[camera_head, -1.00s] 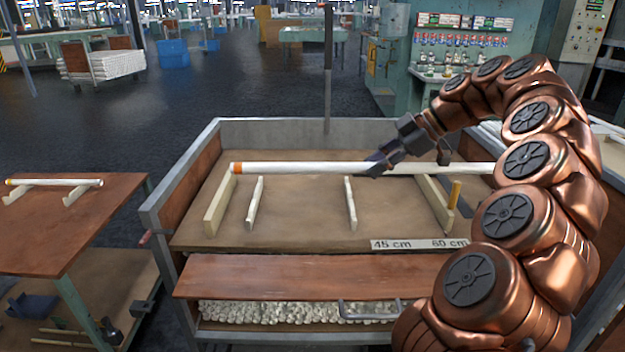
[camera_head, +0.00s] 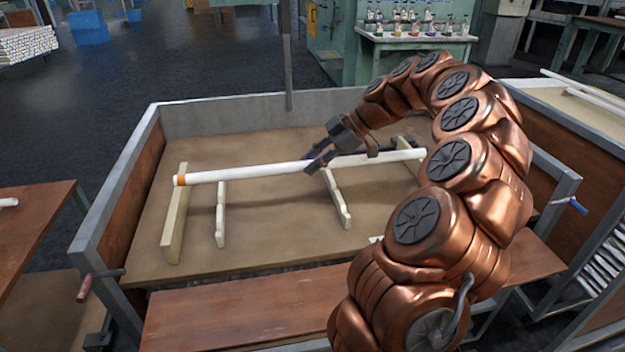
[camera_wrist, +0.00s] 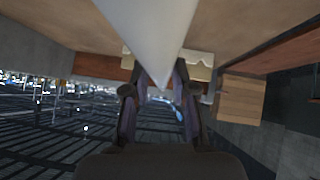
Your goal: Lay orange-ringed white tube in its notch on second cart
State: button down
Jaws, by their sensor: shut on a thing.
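The white tube (camera_head: 245,172) with an orange ring at its left end (camera_head: 180,180) is held roughly level in the head view. My gripper (camera_head: 316,160) is shut on the tube near its middle. In the wrist view the tube (camera_wrist: 150,35) runs between the fingers (camera_wrist: 160,100). The tube lies over the wooden supports of the near cart (camera_head: 170,140); I cannot tell whether it touches them. A second cart stands at the right edge, with white tubes (camera_head: 585,92) lying on it. Its notches cannot be made out.
Low wooden supports (camera_head: 220,215) and (camera_head: 338,200) stand on the near cart's bed, with a taller board (camera_head: 175,220) at the left. The cart has raised metal sides. A brown table (camera_head: 35,220) stands at the left.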

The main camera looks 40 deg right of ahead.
notch_tip(320, 180, down, 5)
jog(key=shift+s+f, duration=0.1)
jog(key=c, duration=0.9)
grip_release()
jog(key=shift+c, duration=0.2)
jog(key=shift+r, duration=0.2)
jog(key=v, duration=1.2)
jog(key=shift+f, duration=0.1)
